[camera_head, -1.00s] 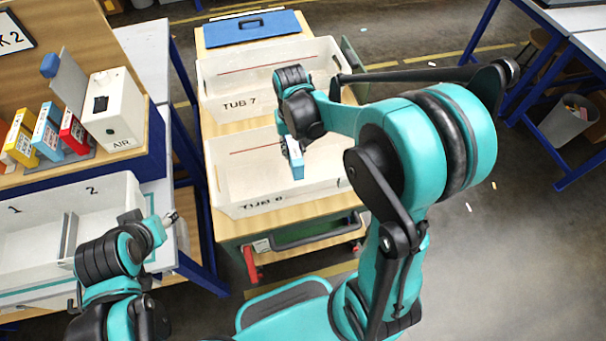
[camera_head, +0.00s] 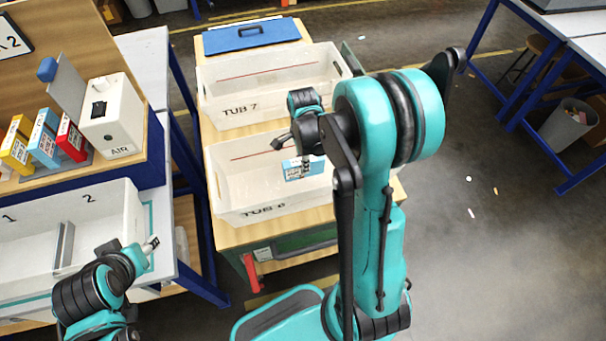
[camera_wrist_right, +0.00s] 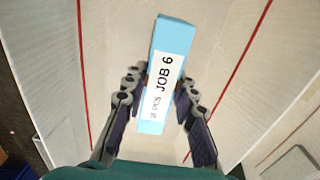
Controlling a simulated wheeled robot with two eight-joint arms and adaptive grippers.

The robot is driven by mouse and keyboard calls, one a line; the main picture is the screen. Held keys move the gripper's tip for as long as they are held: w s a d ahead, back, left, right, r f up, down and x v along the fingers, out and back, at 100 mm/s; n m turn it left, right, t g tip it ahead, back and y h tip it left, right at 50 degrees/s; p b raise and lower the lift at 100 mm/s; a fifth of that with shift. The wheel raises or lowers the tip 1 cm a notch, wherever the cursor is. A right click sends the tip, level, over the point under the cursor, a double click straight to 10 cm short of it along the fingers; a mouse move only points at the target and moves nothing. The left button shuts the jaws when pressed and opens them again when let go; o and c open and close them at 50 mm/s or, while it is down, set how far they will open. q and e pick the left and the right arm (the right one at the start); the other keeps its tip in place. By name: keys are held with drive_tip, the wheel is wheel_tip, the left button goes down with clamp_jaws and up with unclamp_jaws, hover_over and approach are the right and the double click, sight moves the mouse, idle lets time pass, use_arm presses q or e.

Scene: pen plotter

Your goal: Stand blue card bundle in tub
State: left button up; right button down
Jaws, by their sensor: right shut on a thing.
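My right gripper (camera_head: 306,161) is shut on the light blue card bundle (camera_head: 294,173), over the inside of the near tub (camera_head: 232,200), whose label looks like TUB 6. In the right wrist view the bundle (camera_wrist_right: 172,40) sits between the two fingers (camera_wrist_right: 155,105), its white label reading JOB 6. The tub's pale walls with red lines (camera_wrist_right: 82,75) lie on both sides. Whether the bundle touches the tub floor I cannot tell. My left gripper (camera_head: 152,243) is at the lower left beside the white bin; its fingers are too small to judge.
TUB 7 (camera_head: 215,100) stands behind the near tub, with a blue clipboard-like lid (camera_head: 250,34) beyond. On the left bench are yellow, blue and red boxes (camera_head: 45,138), a white AIR box (camera_head: 112,115) and a divided white bin (camera_head: 105,215). Open floor lies to the right.

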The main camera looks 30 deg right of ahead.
wheel_tip(320, 180, down, 4)
drive_tip(key=shift+f+b, duration=0.1)
drive_tip(key=shift+b, duration=0.55)
drive_tip(key=shift+f, duration=0.3)
drive_tip(key=shift+f, duration=0.1)
drive_tip(key=c, duration=1.2)
unclamp_jaws()
